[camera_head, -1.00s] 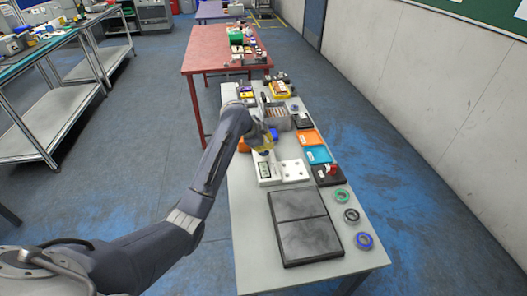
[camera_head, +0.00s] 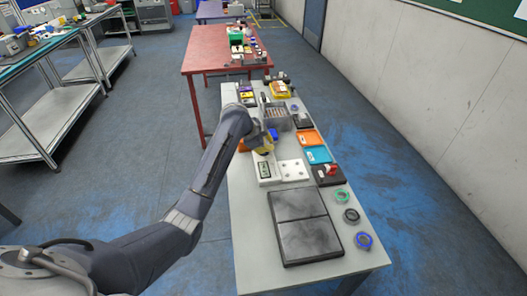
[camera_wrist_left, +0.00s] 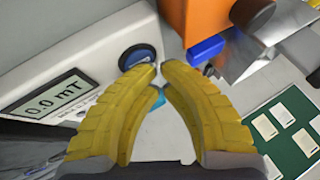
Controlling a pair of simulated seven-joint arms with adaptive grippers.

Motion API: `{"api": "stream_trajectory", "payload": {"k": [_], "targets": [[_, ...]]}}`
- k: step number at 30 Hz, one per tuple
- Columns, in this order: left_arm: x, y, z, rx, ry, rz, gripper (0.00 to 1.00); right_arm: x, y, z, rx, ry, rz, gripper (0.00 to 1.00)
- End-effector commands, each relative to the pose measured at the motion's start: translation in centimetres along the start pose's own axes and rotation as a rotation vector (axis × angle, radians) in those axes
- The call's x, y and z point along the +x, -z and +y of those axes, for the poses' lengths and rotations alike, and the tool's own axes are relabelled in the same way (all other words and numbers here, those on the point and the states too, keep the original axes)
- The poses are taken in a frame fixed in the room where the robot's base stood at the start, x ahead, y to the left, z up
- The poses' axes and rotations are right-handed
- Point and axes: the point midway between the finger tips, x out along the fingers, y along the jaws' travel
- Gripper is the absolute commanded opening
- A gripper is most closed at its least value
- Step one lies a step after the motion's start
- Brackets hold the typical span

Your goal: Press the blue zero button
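The meter, a white box (camera_head: 264,171) with a grey display, stands on the grey table in the head view. In the left wrist view its display (camera_wrist_left: 55,103) reads 0.0 mT. The round blue button (camera_wrist_left: 137,58) in a dark ring sits on the meter's panel. My left gripper (camera_wrist_left: 159,68) has yellow fingers that come together at the tips, with nothing seen between them. The left fingertip appears at the button's lower edge; whether it touches cannot be told. In the head view my left gripper (camera_head: 261,146) is at the meter's far end and the button is hidden. My right gripper is not seen.
An orange block (camera_wrist_left: 198,22) and a blue piece (camera_wrist_left: 207,48) are close beyond the fingers. A white plate (camera_head: 292,169) is right of the meter. Orange (camera_head: 308,137) and teal (camera_head: 317,155) trays and a black panel (camera_head: 304,226) lie on the table.

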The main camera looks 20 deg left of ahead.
Motion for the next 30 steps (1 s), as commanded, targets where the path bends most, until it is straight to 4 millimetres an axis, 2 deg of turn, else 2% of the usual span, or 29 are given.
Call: {"api": "stream_trajectory", "payload": {"k": [30], "targets": [[-1.7, 0.9, -0.9, 0.0, 0.001, 0.0, 0.0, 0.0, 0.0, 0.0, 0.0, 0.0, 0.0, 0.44]]}}
